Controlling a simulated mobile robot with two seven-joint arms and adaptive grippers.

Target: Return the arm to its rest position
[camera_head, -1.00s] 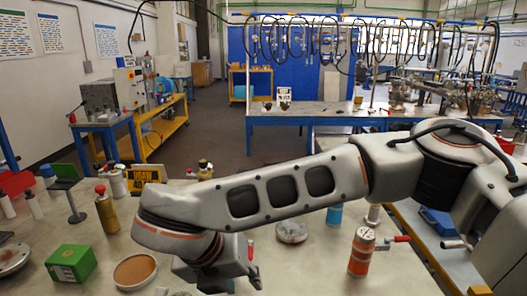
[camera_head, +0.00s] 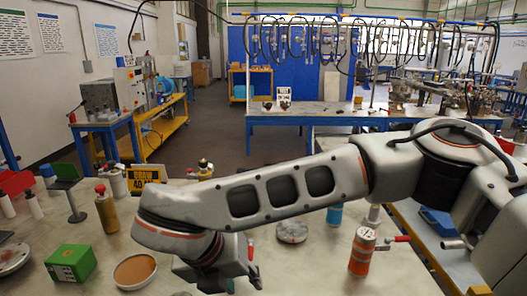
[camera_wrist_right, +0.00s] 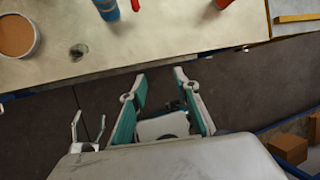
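My right arm (camera_head: 285,190) reaches in from the right of the head view, across and above the near worktable. Its wrist end hangs over the front of that table, and the fingertips are hidden there. In the right wrist view my right gripper (camera_wrist_right: 165,85) has its two teal-lined fingers spread apart, with nothing between them. The fingers show against the dark floor, below the table edge in the picture. I do not make out my left arm or left gripper in the head view.
The near worktable (camera_head: 320,275) carries a green box (camera_head: 71,263), an orange-topped dish (camera_head: 134,271), a yellow-brown bottle (camera_head: 107,214), an orange canister (camera_head: 362,252) and a round grey disc (camera_head: 292,231) close to my arm. Cardboard boxes (camera_wrist_right: 288,148) show at lower right in the wrist view.

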